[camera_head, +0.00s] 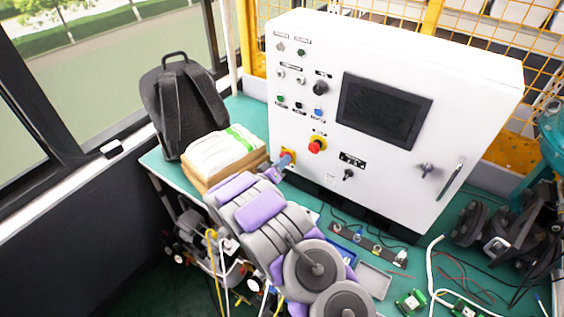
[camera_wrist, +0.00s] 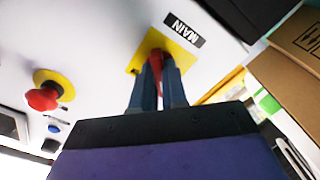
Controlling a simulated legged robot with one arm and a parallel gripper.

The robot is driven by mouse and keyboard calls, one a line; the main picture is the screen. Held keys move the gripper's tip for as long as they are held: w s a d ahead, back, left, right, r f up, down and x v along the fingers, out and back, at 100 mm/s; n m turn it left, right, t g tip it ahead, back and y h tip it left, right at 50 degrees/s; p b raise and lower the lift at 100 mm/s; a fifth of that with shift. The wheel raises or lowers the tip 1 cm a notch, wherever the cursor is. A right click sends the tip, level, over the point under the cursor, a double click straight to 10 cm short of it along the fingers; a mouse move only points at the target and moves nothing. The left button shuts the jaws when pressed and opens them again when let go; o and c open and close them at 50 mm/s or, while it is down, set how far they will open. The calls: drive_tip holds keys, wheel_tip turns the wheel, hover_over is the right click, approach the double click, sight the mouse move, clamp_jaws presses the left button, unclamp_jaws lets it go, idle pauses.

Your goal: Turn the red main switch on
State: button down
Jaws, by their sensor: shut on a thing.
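The red main switch (camera_wrist: 156,62) sits on a yellow plate (camera_wrist: 182,62) beside a "MAIN" label (camera_wrist: 183,29) in the wrist view. My gripper (camera_wrist: 158,78) is shut on the red switch, with one finger on each side of its handle. In the head view my gripper (camera_head: 278,168) reaches the lower left of the white control cabinet (camera_head: 440,130). There the switch is mostly hidden behind my gripper, and only part of its yellow plate (camera_head: 290,155) shows. I cannot tell the switch's exact angle.
A red emergency button (camera_head: 317,145) on a yellow disc stands right of the switch. A cardboard box (camera_head: 216,170) with white items and a black backpack (camera_head: 180,105) are to the left.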

drive_tip(key=shift+a+r+m, duration=0.1)
drive_tip(key=shift+a+m, duration=0.05)
drive_tip(key=shift+m, duration=0.15)
drive_tip(key=m+b, duration=0.3)
drive_tip(key=m, duration=1.4)
idle(0.4)
drive_tip(key=c, duration=1.3)
unclamp_jaws()
drive_tip(key=shift+s, duration=0.15)
drive_tip(key=shift+o, duration=0.7)
